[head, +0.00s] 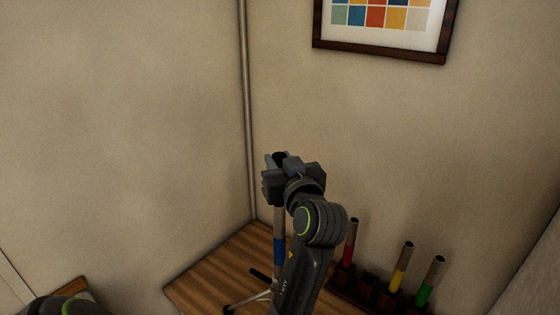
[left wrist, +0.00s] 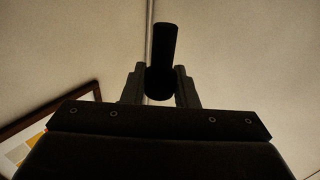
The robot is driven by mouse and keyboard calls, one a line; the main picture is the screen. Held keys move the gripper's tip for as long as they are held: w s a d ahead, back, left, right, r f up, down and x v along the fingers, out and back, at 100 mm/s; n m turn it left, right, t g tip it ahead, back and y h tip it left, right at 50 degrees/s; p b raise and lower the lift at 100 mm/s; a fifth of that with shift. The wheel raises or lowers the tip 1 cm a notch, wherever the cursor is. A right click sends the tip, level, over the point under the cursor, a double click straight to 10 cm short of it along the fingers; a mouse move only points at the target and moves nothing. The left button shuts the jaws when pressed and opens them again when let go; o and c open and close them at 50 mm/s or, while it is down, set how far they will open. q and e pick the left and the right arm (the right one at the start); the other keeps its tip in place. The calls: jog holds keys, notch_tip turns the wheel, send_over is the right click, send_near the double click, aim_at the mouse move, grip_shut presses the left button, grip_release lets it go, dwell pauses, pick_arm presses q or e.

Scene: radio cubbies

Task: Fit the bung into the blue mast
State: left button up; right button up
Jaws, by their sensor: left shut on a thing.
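The bung (left wrist: 163,50) is a black cylinder held between the two fingers of my left gripper (left wrist: 160,84) in the left wrist view. In the head view my left gripper (head: 279,164) is shut on the dark bung (head: 280,156), high over the desk. The blue mast (head: 279,248) is a grey metal tube with a blue band, upright on a tripod foot. It shows directly below the gripper in the picture. Its top end is hidden behind the gripper, so I cannot tell the gap between bung and mast. My right gripper is not in view.
A dark rack (head: 362,287) on the wooden desk (head: 215,271) holds a red mast (head: 349,242), a yellow mast (head: 401,268) and a green mast (head: 430,281), right of my left arm. Walls meet in a corner behind. A framed colour chart (head: 385,20) hangs above.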

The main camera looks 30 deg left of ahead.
pick_arm(q)
jog(key=shift+f+b, duration=1.85)
jog(key=shift+f, duration=0.7)
jog(key=shift+f+b, duration=2)
jog(key=shift+f, duration=0.55)
jog(key=o, duration=1.1)
jog(key=shift+c, duration=0.2)
